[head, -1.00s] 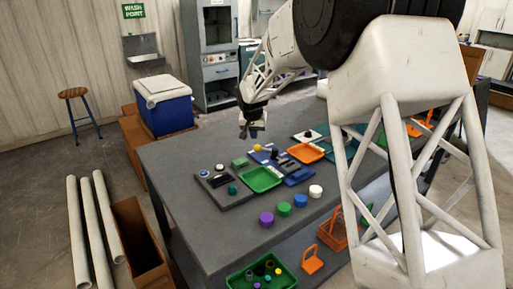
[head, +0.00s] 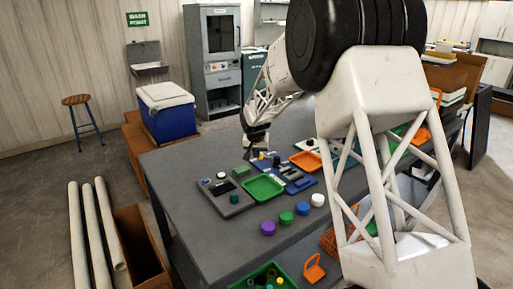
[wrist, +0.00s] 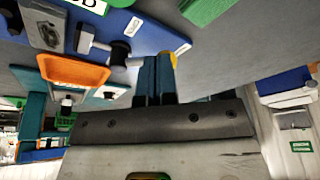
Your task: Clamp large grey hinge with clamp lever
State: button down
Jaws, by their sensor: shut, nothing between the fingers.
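A grey metal block, which looks like the large grey hinge (wrist: 42,32), lies at the board's upper left in that view. My gripper (wrist: 153,62) is shut and empty. Its fingertips overlap the lever beside the yellow knob; I cannot tell if they touch. In the head view my gripper (head: 257,153) is over the far left end of the blue board (head: 303,185).
An orange tray (wrist: 75,72) lies near the board. In the head view a green tray (head: 263,188) and a grey board (head: 228,205) stand in front, with purple (head: 268,228), green, blue and white round pieces nearer.

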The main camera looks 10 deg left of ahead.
jog(key=x, duration=0.3)
jog(key=shift+w+f, duration=0.1)
jog(key=shift+f, duration=0.15)
jog(key=shift+w+f, duration=0.15)
jog(key=shift+w, duration=0.8)
jog(key=shift+w+f, duration=0.15)
jog(key=shift+w, duration=0.75)
